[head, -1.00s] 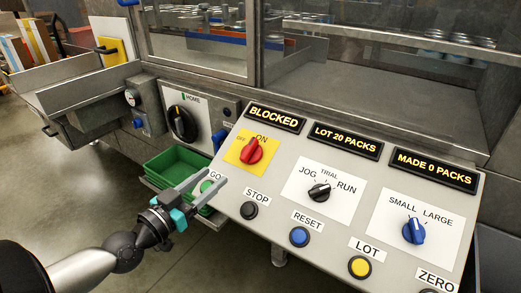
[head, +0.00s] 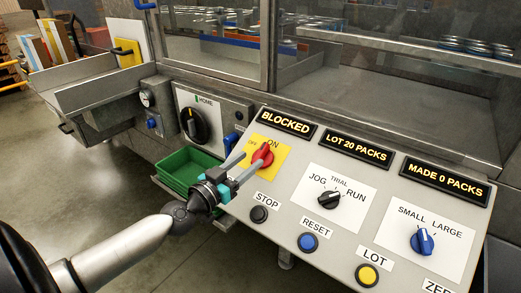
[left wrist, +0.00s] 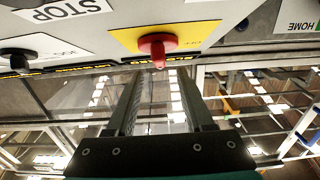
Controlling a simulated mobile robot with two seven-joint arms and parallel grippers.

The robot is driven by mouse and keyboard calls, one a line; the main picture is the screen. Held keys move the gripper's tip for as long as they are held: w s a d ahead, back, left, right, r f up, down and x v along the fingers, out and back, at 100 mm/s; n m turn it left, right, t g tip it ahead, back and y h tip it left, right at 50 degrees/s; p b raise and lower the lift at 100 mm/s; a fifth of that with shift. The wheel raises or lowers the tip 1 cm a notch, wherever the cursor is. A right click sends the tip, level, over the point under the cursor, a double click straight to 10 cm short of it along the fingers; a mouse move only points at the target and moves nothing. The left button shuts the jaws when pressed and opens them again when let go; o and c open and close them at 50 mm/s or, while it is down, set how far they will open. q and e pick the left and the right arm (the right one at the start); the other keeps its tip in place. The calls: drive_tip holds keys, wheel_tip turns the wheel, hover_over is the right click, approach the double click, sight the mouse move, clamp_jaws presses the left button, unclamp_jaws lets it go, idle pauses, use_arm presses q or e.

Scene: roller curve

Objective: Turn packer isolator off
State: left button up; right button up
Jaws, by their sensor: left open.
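The packer isolator is a red rotary knob (head: 262,155) on a yellow plate (head: 277,165) marked OFF and ON, at the upper left of the sloping control panel. Its pointer tilts toward ON. In the left wrist view the red knob (left wrist: 157,46) is above and between the two fingers, on the yellow plate (left wrist: 190,37). My left gripper (head: 246,162) is open, with its fingertips close to the knob in the head view. I cannot tell whether they touch it. My right gripper is not in view.
The panel (head: 262,236) also has a JOG/TRIAL/RUN knob (head: 330,200), a blue SMALL/LARGE knob (head: 422,241), and STOP (head: 259,214), RESET (head: 308,242) and LOT (head: 367,275) buttons. A display reads BLOCKED (head: 286,123). A green tray (head: 182,170) sits left of the panel.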

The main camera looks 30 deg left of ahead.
sight(259, 152)
use_arm(q)
drive_tip(key=shift+w+d, duration=0.15)
drive_tip(key=shift+w, duration=1.35)
drive_tip(key=shift+w+d, duration=0.1)
drive_tip(key=shift+w, duration=1.4)
clamp_jaws()
